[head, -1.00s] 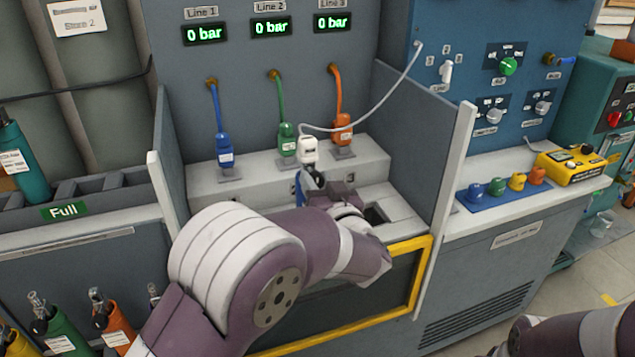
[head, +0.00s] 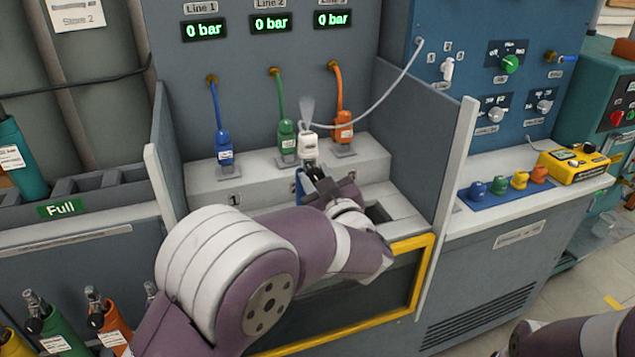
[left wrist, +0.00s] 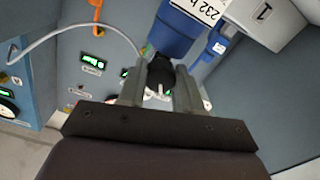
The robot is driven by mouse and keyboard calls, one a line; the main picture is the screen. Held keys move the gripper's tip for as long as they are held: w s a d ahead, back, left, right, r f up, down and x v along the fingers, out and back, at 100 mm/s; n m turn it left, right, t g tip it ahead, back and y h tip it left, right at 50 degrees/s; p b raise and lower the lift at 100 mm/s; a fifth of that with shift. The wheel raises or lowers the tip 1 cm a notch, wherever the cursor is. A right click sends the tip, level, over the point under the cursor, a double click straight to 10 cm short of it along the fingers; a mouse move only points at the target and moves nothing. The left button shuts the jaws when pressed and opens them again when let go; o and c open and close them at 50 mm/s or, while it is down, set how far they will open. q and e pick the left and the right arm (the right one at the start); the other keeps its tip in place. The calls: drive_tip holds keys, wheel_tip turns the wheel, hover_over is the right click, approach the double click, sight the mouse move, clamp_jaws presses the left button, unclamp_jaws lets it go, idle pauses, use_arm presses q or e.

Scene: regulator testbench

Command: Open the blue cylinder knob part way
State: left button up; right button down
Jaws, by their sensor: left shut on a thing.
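The blue cylinder (left wrist: 180,32) fills the top middle of the left wrist view, with a white label reading "232 b". In the head view only a small blue strip of it (head: 299,184) shows behind my left gripper (head: 320,182). In the left wrist view, the two fingers of my left gripper (left wrist: 160,86) are closed around its black knob (left wrist: 160,72). A white connector (head: 308,146) on a white hose stands just above the gripper in the head view. A faint grey cone-shaped plume (head: 307,110) rises above this connector. My right gripper is out of sight.
Blue (head: 223,148), green (head: 287,138) and orange (head: 344,128) connectors hang on hoses at the bench. The Line displays (head: 270,24) read 0 bar. A side wall (head: 425,150) and yellow-framed front (head: 425,280) bound the bay.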

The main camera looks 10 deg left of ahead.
use_arm(q)
drive_tip(key=shift+n, duration=0.5)
drive_tip(key=o, duration=1)
drive_tip(key=shift+o, duration=0.2)
drive_tip(key=v, duration=1.2)
drive_tip(key=shift+s+d+p, duration=0.2)
drive_tip(key=shift+s+p, duration=0.1)
drive_tip(key=shift+p, duration=0.15)
